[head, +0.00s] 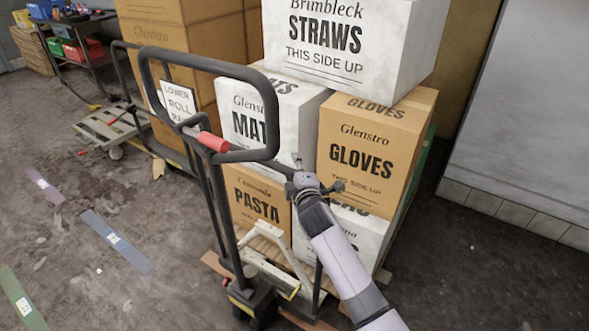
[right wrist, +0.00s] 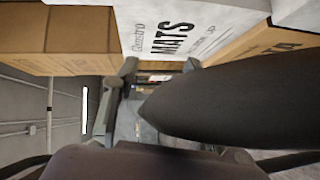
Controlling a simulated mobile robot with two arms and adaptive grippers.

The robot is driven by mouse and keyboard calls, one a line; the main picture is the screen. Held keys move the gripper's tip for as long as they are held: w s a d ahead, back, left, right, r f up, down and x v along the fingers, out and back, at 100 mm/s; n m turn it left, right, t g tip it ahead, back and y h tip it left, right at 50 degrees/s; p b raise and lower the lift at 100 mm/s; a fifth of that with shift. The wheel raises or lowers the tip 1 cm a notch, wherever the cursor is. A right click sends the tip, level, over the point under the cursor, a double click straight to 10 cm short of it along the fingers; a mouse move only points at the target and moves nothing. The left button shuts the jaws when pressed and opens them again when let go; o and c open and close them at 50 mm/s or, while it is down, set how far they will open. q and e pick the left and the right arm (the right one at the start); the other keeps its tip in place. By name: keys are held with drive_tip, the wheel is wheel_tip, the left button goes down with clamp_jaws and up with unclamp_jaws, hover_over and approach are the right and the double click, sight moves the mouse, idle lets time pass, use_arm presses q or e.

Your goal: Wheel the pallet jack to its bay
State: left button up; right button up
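The pallet jack stands upright at centre in the head view, with a black loop handle (head: 273,115), a red lever (head: 213,142) and a dark wheeled base (head: 254,300). Its base is at the front of a wooden pallet (head: 262,231) stacked with boxes; whether its forks are under the pallet is hidden. My right gripper (head: 318,183) is open and empty, right of the handle and apart from it, in front of the boxes. In the right wrist view its fingers (right wrist: 159,67) are spread, and a large dark bar, perhaps the handle, crosses close by. My left gripper is out of view.
Boxes marked Mats (head: 252,122), Gloves (head: 365,145) and Straws (head: 345,40) are stacked high. Behind the handle are brown cartons and a sign (head: 178,102). A low cart (head: 100,128) stands at left. Floor strips (head: 117,241) mark open floor at left. A pale wall (head: 530,110) is at right.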

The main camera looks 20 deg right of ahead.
approach(290, 176)
drive_tip(key=shift+w+d+r, duration=0.1)
drive_tip(key=shift+w+d, duration=0.05)
drive_tip(key=shift+d, duration=0.35)
drive_tip(key=shift+w+d, duration=0.15)
drive_tip(key=shift+d, duration=0.35)
drive_tip(key=s+a+b, duration=0.3)
drive_tip(key=s, duration=0.4)
drive_tip(key=w, duration=0.5)
drive_tip(key=w+d+f, duration=0.1)
drive_tip(key=w, duration=0.5)
drive_tip(key=w+d, duration=0.1)
drive_tip(key=w, duration=0.5)
drive_tip(key=shift+w+f+p, duration=0.1)
drive_tip(key=shift+f+p, duration=0.2)
drive_tip(key=shift+f, duration=0.05)
clamp_jaws()
